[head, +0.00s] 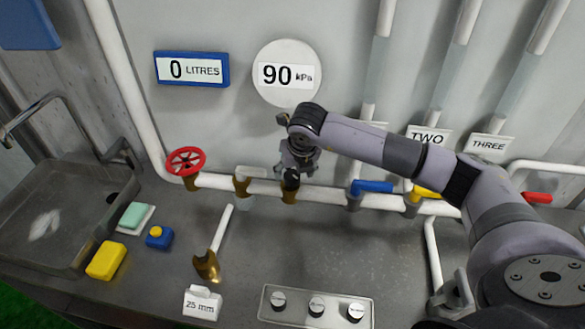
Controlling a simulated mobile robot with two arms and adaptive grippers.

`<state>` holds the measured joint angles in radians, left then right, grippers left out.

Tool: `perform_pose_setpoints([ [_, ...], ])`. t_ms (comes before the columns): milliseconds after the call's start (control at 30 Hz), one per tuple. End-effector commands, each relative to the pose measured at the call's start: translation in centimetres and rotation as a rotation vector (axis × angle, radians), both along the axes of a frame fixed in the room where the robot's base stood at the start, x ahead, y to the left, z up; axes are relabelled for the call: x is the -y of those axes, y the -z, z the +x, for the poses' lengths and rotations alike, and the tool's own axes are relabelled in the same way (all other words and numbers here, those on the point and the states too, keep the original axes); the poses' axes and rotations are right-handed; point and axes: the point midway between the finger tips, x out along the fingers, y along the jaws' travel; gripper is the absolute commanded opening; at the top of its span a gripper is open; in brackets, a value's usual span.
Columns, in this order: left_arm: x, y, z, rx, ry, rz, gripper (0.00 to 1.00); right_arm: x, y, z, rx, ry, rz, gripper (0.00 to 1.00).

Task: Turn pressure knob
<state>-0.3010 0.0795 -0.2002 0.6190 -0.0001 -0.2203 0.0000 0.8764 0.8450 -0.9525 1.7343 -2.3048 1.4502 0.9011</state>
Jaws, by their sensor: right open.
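A small black knob (291,181) sits on a brass fitting on the white horizontal pipe, and I take it for the pressure knob. My right gripper (292,168) points down right at the knob, with its open fingers close around or just above it. The gripper hides part of the knob, and I cannot tell whether they touch. The round white pressure gauge (288,96) on the wall above reads 90 kPa. My left gripper is not in view.
A red wheel valve (186,161) is on the pipe at left. Blue (372,187), yellow (424,193) and red (538,198) levers are at right. A litre display (192,69) reads 0. A button panel (270,303) and a sink (50,215) are below and left.

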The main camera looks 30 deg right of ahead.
Motion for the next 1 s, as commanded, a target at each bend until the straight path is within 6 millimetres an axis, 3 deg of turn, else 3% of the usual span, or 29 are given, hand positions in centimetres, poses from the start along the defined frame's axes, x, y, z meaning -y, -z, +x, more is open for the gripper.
perform_pose_setpoints([
  [200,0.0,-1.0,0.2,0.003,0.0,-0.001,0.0,0.1,2.1,0.9,-0.001,0.001,0.002,0.59],
  [567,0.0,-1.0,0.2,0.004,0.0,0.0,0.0,0.1,2.6,1.1,-0.001,0.0,0.001,0.58],
  [1000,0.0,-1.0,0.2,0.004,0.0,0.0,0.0,0.1,2.6,1.1,0.0,0.001,0.001,0.29],
])
